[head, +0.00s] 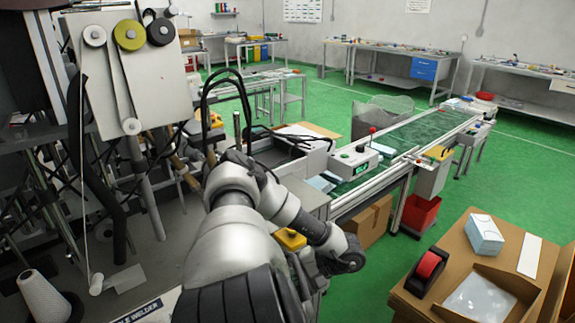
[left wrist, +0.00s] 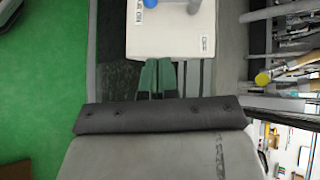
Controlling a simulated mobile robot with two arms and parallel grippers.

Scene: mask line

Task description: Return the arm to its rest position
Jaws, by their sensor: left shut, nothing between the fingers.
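My left arm (head: 235,225), silver and black, rises from the bottom of the head view, bends, and reaches down to the right. Its far end is beside the near end of the conveyor; the fingers cannot be made out there. In the left wrist view my left gripper (left wrist: 157,72) shows two dark green fingers close together, shut and empty. They point toward a white labelled panel (left wrist: 170,32) with a blue knob; I cannot tell if they touch it. My right gripper is in neither view.
A machine with spools (head: 130,35) and rods crowds the left. The green conveyor (head: 420,135) with a white control box (head: 355,160) runs to the back right. A cardboard carton table (head: 460,260) with a tape roll (head: 428,265) stands front right.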

